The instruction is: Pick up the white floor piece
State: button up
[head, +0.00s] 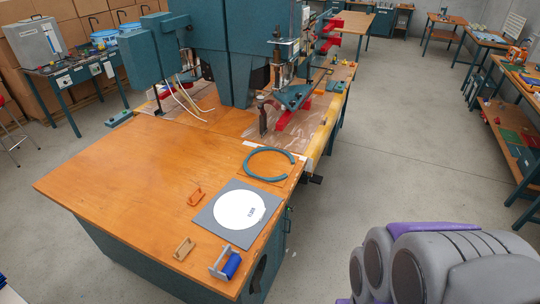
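A round white sheet (240,210) with small dark print lies flat on a square grey plate (227,238) at the front right of the wooden work table. It is the clearest white flat piece in view; I cannot tell whether it is the white floor piece. No loose white piece is clearly seen on the grey floor (385,160). My gripper is not in view; only grey and purple parts, seemingly of my own arm, show at the bottom right.
The wooden table (120,185) carries a dark green open ring (266,178), an orange piece (196,196), a tan block (184,248) and a blue roll in a grey holder (231,265). A large green welding machine (228,50) stands behind. Floor to the right is clear up to side benches.

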aim_at(238, 209)
jog(key=i+l+u, duration=0.25)
jog(key=i, duration=0.2)
jog(key=i+l+u, duration=0.25)
jog(key=i+l, duration=0.05)
jog(key=i, duration=0.1)
